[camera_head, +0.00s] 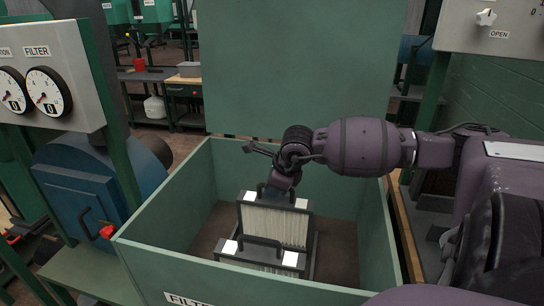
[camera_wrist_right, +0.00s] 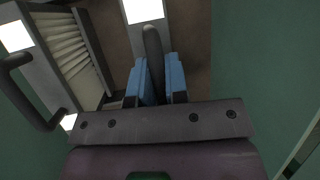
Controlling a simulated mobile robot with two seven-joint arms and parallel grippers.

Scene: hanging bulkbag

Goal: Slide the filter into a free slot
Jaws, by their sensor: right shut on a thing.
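A filter (camera_head: 275,224) with pale pleats, a dark frame and white corner patches stands upright in a green bin. A second filter (camera_head: 258,254) is close in front of it, lower, with its dark handle up. My right gripper (camera_head: 272,190) reaches down into the bin at the top of the rear filter. In the right wrist view, its blue fingers (camera_wrist_right: 160,80) are shut on that filter's dark handle (camera_wrist_right: 152,48). The front filter's pleats (camera_wrist_right: 68,48) show at left there. My left gripper is not in view. I cannot make out a free slot.
The bin (camera_head: 378,245) has tall walls around the filters and a bare brown floor on the right. A blue machine (camera_head: 85,192) with a red handle stands at left under a gauge panel (camera_head: 45,75). A large green panel (camera_head: 290,70) rises behind the bin.

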